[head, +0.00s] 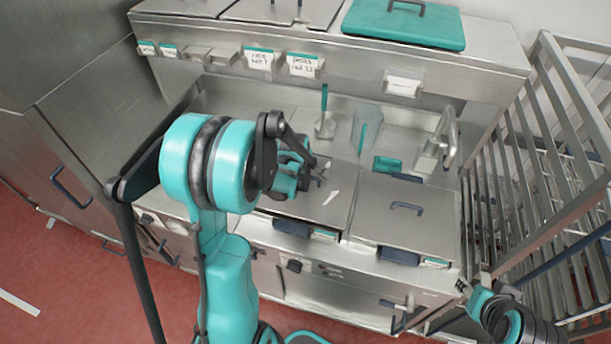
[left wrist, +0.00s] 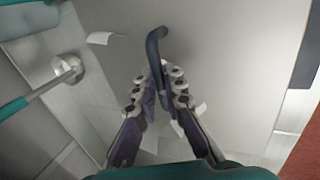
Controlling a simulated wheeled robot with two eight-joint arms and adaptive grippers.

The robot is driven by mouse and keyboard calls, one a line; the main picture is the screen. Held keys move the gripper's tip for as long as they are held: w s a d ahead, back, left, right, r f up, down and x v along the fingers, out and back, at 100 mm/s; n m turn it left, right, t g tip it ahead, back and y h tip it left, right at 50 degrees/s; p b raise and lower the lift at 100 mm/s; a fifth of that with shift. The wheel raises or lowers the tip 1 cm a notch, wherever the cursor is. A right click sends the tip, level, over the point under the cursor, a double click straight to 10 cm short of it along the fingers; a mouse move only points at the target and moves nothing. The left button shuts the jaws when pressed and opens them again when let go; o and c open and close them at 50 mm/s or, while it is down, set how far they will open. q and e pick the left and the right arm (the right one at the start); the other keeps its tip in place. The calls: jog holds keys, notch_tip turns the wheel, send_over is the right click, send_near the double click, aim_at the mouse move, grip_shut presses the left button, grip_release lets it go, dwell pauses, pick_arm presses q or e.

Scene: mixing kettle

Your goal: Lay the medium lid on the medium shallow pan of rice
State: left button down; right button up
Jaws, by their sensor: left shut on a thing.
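A flat grey metal lid (head: 335,215) with a dark handle lies on the counter, under my left gripper (head: 312,180). In the left wrist view the lid (left wrist: 235,70) fills much of the picture, and its dark bent handle (left wrist: 156,45) runs down between my left fingers (left wrist: 165,85). My left gripper is shut on this handle. A second flat lid (head: 405,212) with a dark handle lies to the right. No rice shows, and I cannot tell which vessel is the rice pan. My right arm is at the lower right; its gripper (head: 470,290) shows only in part.
A teal-handled ladle (head: 325,122), a clear container (head: 367,120), a small teal box (head: 387,165) and a tap (head: 440,140) stand behind the lids. A shelf (head: 350,55) with labels and a teal lid (head: 405,25) is above. A metal rack (head: 540,150) bounds the right.

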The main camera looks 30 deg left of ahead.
pick_arm(q)
jog(key=shift+f, duration=0.1)
jog(key=shift+f+b, duration=1.1)
jog(key=shift+f, duration=0.2)
dwell(0.4)
jog(key=c, duration=1)
grip_release()
jog(key=shift+c, duration=0.2)
jog(key=shift+r, duration=0.1)
jog(key=shift+p+v, duration=2.15)
jog(key=shift+v, duration=1.35)
